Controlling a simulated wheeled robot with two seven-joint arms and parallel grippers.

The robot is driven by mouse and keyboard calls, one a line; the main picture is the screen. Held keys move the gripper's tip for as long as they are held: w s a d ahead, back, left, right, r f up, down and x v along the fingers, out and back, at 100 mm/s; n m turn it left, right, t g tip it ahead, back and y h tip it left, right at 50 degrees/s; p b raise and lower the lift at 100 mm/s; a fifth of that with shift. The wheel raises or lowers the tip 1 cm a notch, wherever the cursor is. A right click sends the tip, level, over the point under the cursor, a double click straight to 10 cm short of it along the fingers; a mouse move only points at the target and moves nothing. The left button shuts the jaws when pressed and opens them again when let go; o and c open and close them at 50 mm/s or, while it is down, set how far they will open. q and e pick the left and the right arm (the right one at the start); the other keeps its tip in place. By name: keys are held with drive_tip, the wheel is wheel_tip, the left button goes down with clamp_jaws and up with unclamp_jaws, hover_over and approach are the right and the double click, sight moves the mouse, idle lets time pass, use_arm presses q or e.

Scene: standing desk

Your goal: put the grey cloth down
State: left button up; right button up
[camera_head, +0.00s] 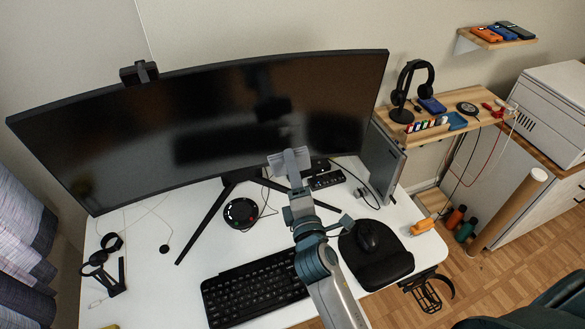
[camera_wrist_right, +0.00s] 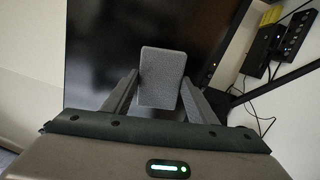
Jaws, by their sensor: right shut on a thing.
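The grey cloth (camera_wrist_right: 162,77) shows in the right wrist view as a small grey block with a flat face between my fingers. My right gripper (camera_wrist_right: 160,95) is shut on it, one finger on each side. In the head view my right arm reaches up from the bottom, and the right gripper (camera_head: 289,164) is in front of the monitor, above the white desk. The cloth there is small and hard to separate from the gripper. My left gripper is in neither view.
A wide curved monitor (camera_head: 215,125) stands across the white desk (camera_head: 215,262). A keyboard (camera_head: 255,288), a black mouse (camera_head: 367,238) on a pad, a round black device (camera_head: 240,213) and headphones (camera_head: 409,88) on a shelf surround the arm. Bare desk shows left of the keyboard.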

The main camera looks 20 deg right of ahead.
idle(0.4)
use_arm(q)
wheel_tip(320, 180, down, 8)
drive_tip(key=b, duration=0.8)
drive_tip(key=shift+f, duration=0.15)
use_arm(e)
drive_tip(key=s+d+f+n+y, duration=0.1)
drive_tip(key=s+f, duration=0.3)
drive_tip(key=s, duration=0.9)
drive_tip(key=shift+s+d+y, duration=0.25)
drive_tip(key=shift+d+y, duration=0.15)
drive_tip(key=shift+y, duration=0.3)
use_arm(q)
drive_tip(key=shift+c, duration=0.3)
